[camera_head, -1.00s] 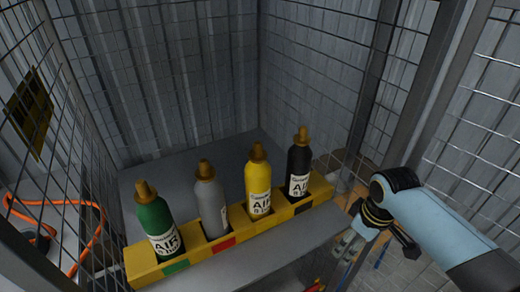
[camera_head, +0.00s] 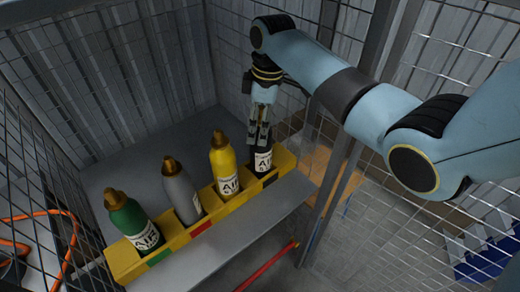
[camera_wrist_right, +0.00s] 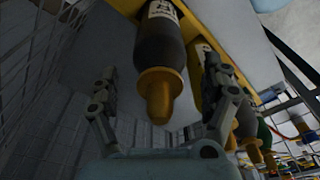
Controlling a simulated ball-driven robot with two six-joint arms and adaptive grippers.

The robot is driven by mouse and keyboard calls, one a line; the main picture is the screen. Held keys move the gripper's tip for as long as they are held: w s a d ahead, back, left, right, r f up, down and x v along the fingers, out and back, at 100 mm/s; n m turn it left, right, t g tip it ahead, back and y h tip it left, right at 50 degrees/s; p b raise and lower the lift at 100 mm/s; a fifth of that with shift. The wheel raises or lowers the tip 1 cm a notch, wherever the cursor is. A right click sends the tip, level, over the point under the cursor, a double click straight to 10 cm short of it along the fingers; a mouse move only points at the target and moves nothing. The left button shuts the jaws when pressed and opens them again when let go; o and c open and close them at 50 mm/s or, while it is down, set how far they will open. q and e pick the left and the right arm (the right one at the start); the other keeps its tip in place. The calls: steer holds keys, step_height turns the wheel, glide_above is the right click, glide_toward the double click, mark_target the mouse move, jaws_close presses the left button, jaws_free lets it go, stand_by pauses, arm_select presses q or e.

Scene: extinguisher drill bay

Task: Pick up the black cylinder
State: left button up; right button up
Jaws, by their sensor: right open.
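The black cylinder (camera_head: 262,165) stands upright in the right end slot of a yellow rack (camera_head: 284,163). My right gripper (camera_head: 258,138) is over it from above, hiding its top in the head view. In the right wrist view the black cylinder (camera_wrist_right: 160,50) and its brass valve (camera_wrist_right: 157,95) sit between the two open fingers of my right gripper (camera_wrist_right: 160,88). The fingers look apart from the cylinder. My left gripper is not in view.
Yellow (camera_head: 223,165), grey (camera_head: 181,191) and green (camera_head: 132,221) cylinders stand in the rack left of the black one. Wire mesh walls and a metal post (camera_head: 335,190) close in the right side. An orange hose (camera_head: 45,214) hangs at the left.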

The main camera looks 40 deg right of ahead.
steer(key=shift+f, duration=0.3)
jaws_close()
steer(key=shift+r, duration=0.1)
